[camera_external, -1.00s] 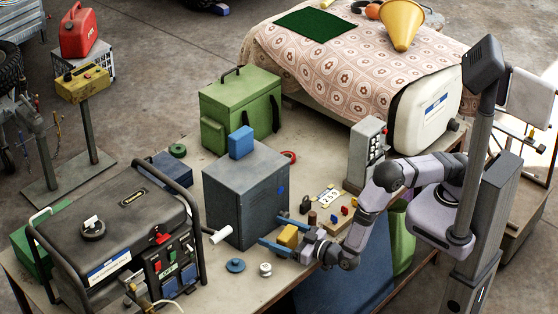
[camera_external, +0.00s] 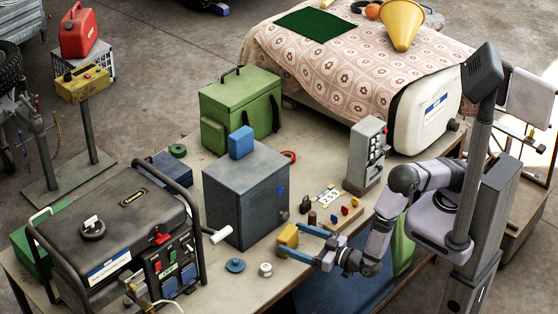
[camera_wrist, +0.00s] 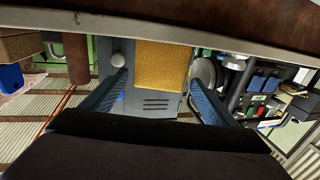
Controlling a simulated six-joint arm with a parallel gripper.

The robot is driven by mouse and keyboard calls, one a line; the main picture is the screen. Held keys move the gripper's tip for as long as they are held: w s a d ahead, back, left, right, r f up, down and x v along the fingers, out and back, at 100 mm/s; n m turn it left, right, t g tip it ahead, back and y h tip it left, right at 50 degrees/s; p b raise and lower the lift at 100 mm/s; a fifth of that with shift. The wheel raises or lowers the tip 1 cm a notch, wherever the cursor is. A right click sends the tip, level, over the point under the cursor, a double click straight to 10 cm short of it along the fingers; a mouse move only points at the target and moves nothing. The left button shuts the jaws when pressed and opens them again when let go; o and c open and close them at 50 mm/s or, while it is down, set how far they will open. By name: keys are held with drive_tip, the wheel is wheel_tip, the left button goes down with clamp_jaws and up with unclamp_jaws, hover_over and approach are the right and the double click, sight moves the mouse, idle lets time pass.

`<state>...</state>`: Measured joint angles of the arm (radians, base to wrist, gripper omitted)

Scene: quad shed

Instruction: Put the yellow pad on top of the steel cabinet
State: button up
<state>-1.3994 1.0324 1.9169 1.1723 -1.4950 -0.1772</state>
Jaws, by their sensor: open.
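The yellow pad (camera_external: 288,236) is a small yellow block on the workbench, just right of the steel cabinet's lower right corner. The steel cabinet (camera_external: 232,199) is a dark grey box with a blue block (camera_external: 241,142) on its top. My gripper (camera_external: 291,243) is open, its blue fingers reaching left at the pad. In the wrist view the pad (camera_wrist: 161,67) shows between the spread fingers (camera_wrist: 158,92), with the cabinet's vented face (camera_wrist: 155,104) behind it. Whether the fingers touch the pad I cannot tell.
A blue disc (camera_external: 235,265) and a pale spool (camera_external: 265,269) lie near the bench's front edge. A generator (camera_external: 118,225) stands left of the cabinet, a green case (camera_external: 240,108) behind it. Small coloured items on a board (camera_external: 342,217) and a grey meter box (camera_external: 367,153) stand right.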

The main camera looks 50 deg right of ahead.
sight(293, 241)
idle(0.4)
drive_tip(key=s, duration=0.1)
drive_tip(key=s+f+b, duration=0.1)
drive_tip(key=s+f, duration=0.1)
drive_tip(key=shift+s+d+b, duration=0.1)
drive_tip(key=shift+s+b, duration=0.2)
drive_tip(key=shift+s, duration=0.05)
drive_tip(key=shift+s+d+r, duration=0.1)
drive_tip(key=shift+s, duration=0.05)
drive_tip(key=shift+d+p+x, duration=0.15)
drive_tip(key=shift+p+x, duration=0.6)
drive_tip(key=shift+x, duration=0.95)
drive_tip(key=shift+d+p+x, duration=0.2)
drive_tip(key=shift+p+x, duration=0.5)
drive_tip(key=shift+x, duration=0.95)
drive_tip(key=shift+w+a, duration=0.15)
drive_tip(key=shift+w, duration=0.35)
drive_tip(key=c, duration=1.2)
drive_tip(key=shift+r, duration=0.15)
